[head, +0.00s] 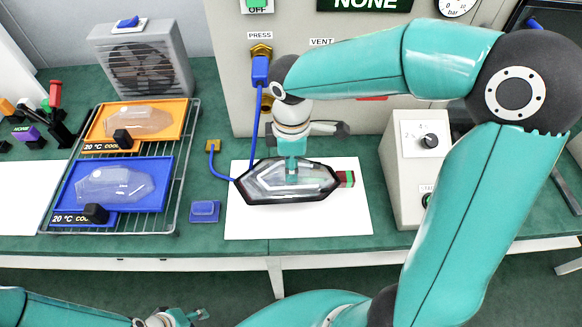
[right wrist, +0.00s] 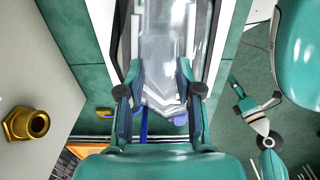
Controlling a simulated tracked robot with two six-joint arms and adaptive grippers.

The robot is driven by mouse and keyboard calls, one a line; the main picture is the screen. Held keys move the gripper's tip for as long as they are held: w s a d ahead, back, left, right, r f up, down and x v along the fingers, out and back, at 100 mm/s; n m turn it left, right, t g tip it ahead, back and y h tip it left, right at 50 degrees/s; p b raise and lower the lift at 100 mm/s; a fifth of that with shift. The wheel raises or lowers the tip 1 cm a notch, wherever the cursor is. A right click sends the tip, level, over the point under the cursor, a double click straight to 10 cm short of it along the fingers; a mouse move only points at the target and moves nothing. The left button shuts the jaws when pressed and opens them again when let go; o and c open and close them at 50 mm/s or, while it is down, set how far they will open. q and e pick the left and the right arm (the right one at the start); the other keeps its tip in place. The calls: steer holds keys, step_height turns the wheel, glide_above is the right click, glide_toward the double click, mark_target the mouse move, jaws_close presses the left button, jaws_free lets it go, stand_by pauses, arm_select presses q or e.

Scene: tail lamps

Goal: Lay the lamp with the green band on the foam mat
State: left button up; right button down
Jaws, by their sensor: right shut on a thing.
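A lamp (head: 262,194) with a black rim and a clear lens lies on a white mat (head: 350,222). A small block with red and green (head: 346,180) is at its right end. I cannot tell whether the white mat is foam. My right gripper (head: 291,178) is over the middle of the lamp. In the right wrist view its two fingers (right wrist: 160,92) are shut on the clear lens (right wrist: 163,50), inside the black rim. The contact is partly hidden by the gripper. My left gripper (head: 180,318) is at the bottom edge, partly cut off.
A blue hose (head: 254,130) runs from a blue plug to the lamp's left end. A wire rack (head: 178,185) holds an orange tray (head: 185,118) and a blue tray (head: 163,190), each with a clear lens. A white box (head: 408,195) stands right of the mat.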

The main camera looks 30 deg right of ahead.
steer(key=shift+f, duration=0.9)
steer(key=c, duration=1.2)
jaws_free()
steer(key=shift+f, duration=0.1)
steer(key=o, duration=0.4)
steer(key=shift+o, duration=0.2)
steer(key=shift+r, duration=0.2)
step_height(320, 180, up, 12)
steer(key=shift+p, duration=0.4)
